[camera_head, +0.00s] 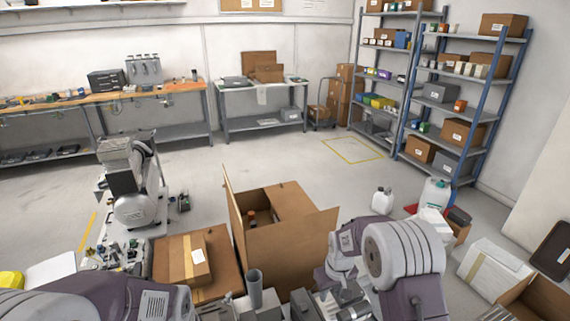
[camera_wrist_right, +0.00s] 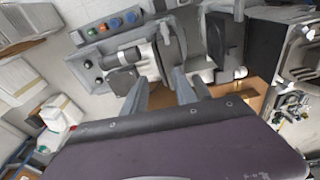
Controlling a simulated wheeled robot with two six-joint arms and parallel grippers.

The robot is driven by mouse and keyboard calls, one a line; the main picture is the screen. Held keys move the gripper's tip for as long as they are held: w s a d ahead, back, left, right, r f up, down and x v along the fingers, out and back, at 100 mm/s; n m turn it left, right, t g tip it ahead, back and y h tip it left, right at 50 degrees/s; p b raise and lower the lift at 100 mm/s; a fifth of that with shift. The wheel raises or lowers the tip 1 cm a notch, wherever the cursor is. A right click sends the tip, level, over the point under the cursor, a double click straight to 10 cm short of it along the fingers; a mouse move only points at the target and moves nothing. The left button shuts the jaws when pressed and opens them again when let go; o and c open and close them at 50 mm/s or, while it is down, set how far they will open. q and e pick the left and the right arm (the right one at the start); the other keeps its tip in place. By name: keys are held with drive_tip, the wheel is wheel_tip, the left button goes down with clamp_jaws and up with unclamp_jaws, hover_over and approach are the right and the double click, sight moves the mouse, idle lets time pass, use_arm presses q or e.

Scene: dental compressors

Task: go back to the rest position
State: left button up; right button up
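My right arm (camera_head: 395,260) is bent at the lower right of the head view, in front of the open cardboard box and to its right. In the right wrist view my right gripper (camera_wrist_right: 160,82) has its two grey fingers apart, with nothing visible held between them. Grey equipment with colored knobs lies beyond the fingers; I cannot tell whether they touch it. My left arm (camera_head: 110,303) lies low at the lower left of the head view. Its fingers cannot be made out among the grey parts at the bottom edge.
An open cardboard box (camera_head: 285,245) stands in front, beside a flat taped box (camera_head: 196,262). A compressor (camera_head: 135,190) stands at left. White bottles (camera_head: 383,200) and cartons are at right. Workbenches and shelves (camera_head: 440,90) line the back; the middle floor is clear.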

drive_tip(key=s+d+r+m+t+p, duration=0.1)
drive_tip(key=s+r, duration=0.2)
drive_tip(key=r, duration=0.3)
drive_tip(key=s+d+r+p, duration=0.1)
drive_tip(key=s+r, duration=0.3)
drive_tip(key=r, duration=0.1)
use_arm(q)
wheel_tip(320, 180, up, 4)
drive_tip(key=shift+f+p, duration=0.1)
drive_tip(key=shift+p, duration=0.2)
use_arm(e)
drive_tip(key=s+d+m+g, duration=0.1)
drive_tip(key=s+m, duration=0.1)
drive_tip(key=s, duration=1.1)
drive_tip(key=shift+f+m, duration=0.35)
drive_tip(key=shift+m, duration=0.05)
use_arm(q)
drive_tip(key=shift+s, duration=0.15)
use_arm(e)
drive_tip(key=shift+s, duration=0.15)
